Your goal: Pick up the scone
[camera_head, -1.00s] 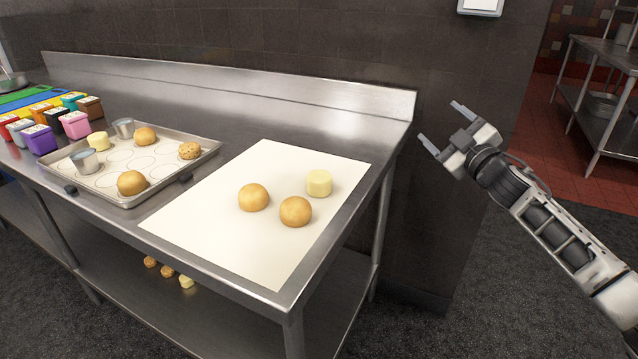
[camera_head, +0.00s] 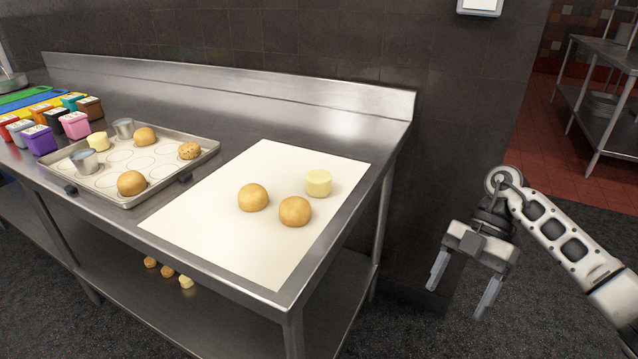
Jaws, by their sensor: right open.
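On the white sheet (camera_head: 205,225) lie two round golden-brown baked pieces, one at the left (camera_head: 253,198) and one nearer the front (camera_head: 295,211). A pale yellow, flat-topped cylindrical piece (camera_head: 319,183) stands behind them to the right. The tray holds another pale cylinder (camera_head: 98,141), two golden rounds (camera_head: 131,183) (camera_head: 145,136) and a speckled piece (camera_head: 190,150). Which of these is the scone I cannot tell for certain. My right gripper (camera_head: 457,302) is open and empty, pointing down, right of the table and clear of it. My left gripper is not in view.
The metal tray (camera_head: 128,202) also carries two metal cups (camera_head: 85,161) (camera_head: 123,128). Several coloured tubs (camera_head: 76,125) stand at the left. The steel table (camera_head: 235,279) has a raised back edge against the wall. Small baked pieces (camera_head: 167,271) show at the lower shelf.

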